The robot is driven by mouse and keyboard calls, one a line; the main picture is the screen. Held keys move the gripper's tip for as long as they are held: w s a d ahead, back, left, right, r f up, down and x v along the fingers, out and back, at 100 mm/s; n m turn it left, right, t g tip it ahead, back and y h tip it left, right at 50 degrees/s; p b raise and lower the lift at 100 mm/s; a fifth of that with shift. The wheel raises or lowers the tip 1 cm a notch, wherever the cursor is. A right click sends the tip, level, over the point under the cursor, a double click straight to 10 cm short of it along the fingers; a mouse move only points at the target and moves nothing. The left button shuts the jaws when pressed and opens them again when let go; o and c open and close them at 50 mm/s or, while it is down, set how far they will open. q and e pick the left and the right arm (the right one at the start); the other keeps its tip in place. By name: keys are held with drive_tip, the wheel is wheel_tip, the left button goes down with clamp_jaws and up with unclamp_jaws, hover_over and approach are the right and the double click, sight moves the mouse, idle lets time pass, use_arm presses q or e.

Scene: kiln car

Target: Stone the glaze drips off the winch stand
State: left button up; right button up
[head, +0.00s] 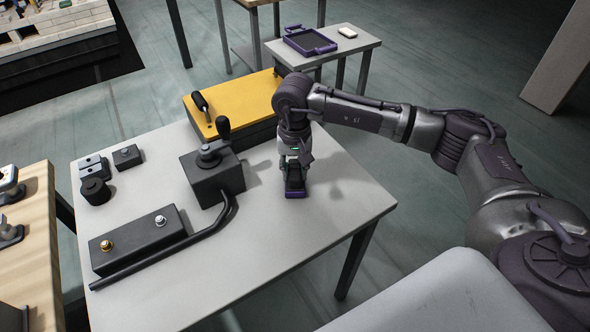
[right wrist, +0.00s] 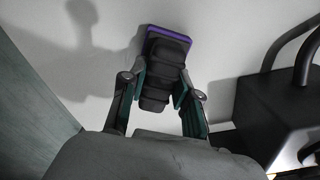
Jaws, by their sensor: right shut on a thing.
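My right gripper (head: 294,172) is shut on a black ribbed block with a purple base (head: 295,192). The block also shows between the fingers in the right wrist view (right wrist: 168,65). It is over the bare right part of the light grey table top (head: 345,212); I cannot tell whether it touches. A dark box with a crank and black knob (head: 212,175), which looks like the winch, stands on this table to the left of the gripper. I cannot make out any glaze drips. My left gripper is not in view.
A long dark box with two metal knobs (head: 137,243) and a bent black bar (head: 165,256) lie at the front left. A yellow-topped box (head: 240,98) stands behind the winch. Small dark blocks (head: 127,157) sit at the left. A side table (head: 350,50) holds a purple tray (head: 310,41).

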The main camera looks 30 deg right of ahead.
drive_tip(key=shift+r+p, duration=1.45)
drive_tip(key=shift+r, duration=1.8)
